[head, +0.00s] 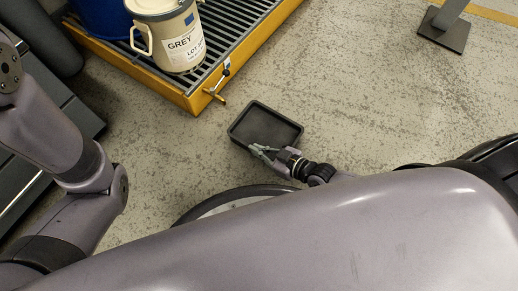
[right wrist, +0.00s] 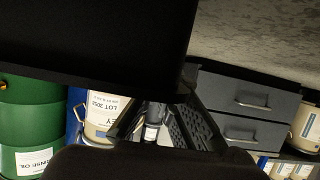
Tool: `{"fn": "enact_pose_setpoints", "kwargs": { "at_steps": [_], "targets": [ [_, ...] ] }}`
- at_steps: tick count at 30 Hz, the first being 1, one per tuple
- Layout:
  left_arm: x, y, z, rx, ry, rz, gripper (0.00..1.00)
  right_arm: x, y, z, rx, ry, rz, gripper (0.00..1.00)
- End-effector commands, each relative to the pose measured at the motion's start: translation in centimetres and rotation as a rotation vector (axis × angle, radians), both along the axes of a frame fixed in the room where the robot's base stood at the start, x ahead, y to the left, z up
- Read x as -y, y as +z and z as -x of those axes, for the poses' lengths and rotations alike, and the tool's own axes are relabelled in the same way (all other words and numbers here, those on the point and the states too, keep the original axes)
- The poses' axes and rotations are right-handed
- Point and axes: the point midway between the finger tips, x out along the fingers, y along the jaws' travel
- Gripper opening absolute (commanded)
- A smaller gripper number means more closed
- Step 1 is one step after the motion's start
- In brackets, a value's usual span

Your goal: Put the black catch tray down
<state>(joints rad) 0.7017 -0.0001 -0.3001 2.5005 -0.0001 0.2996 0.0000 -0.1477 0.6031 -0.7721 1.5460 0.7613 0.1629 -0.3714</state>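The black catch tray (head: 284,120) is a shallow rectangular tray, seen over the concrete floor in the middle of the head view. My right gripper (head: 262,151) is at its near rim and appears shut on it. In the right wrist view, the tray (right wrist: 90,40) is a large dark shape filling the upper left, with the gripper fingers (right wrist: 165,122) meeting its edge. The tray looks roughly level and empty. I cannot tell whether its underside touches the floor. My left arm shows at the left of the head view, but its gripper is out of sight.
A brass tap (head: 216,95) sticks out towards the tray.

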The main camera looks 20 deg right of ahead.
Motion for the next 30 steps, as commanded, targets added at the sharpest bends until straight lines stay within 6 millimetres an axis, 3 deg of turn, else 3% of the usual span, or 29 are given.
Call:
{"fn": "enact_pose_setpoints", "kwargs": {
  "at_steps": [10, 21, 28, 30],
  "targets": [
    [0.0, -0.1, 0.0, 0.000, 0.000, 0.000, 0.40, 0.0, -0.1, 0.0, 0.000, 0.000, 0.000, 0.24],
    [0.0, 0.3, 0.0, 0.000, -0.001, 0.000, 0.40, 0.0, 0.4, 0.0, -0.001, 0.000, -0.001, 0.25],
    [-0.1, 2.2, -0.3, -0.006, -0.002, 0.002, 0.40, 2.1, 2.0, 2.9, -0.004, 0.001, 0.004, 0.25],
    [-0.1, 1.5, -2.2, -0.063, -0.001, 0.003, 0.40, 3.0, 2.7, 4.1, -0.003, 0.002, 0.004, 0.25]
  ]
}}
